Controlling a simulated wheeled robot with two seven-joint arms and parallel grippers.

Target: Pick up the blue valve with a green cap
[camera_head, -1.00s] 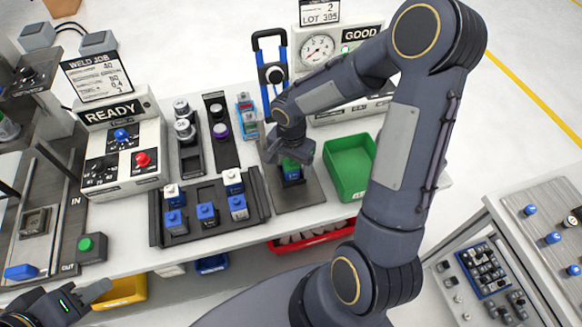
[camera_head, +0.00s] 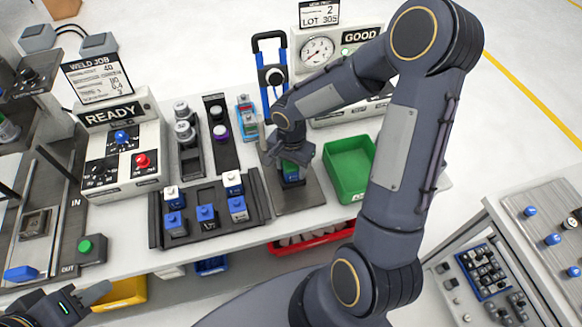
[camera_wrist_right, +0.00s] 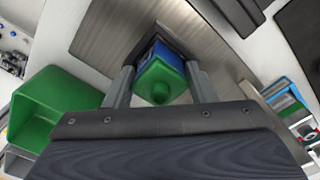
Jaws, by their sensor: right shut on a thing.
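The blue valve with a green cap (camera_wrist_right: 160,78) sits between the two fingers of my right gripper in the right wrist view, over a dark square fixture on a metal plate. In the head view the valve (camera_head: 291,171) is partly hidden by my right gripper (camera_head: 287,158), which is shut on it from above. The dark plate (camera_head: 306,197) lies under it. I cannot tell whether the valve is clear of the fixture. My left gripper (camera_head: 88,298) is at the lower left corner, away from the valve; its jaw state is unclear.
A green bin (camera_head: 350,185) stands right of the plate. A dark tray (camera_head: 155,222) with several blue and white valves lies to the left. A gauge box (camera_head: 331,50) marked GOOD and a blue-framed press (camera_head: 258,70) stand behind. A READY control box (camera_head: 122,170) is at left.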

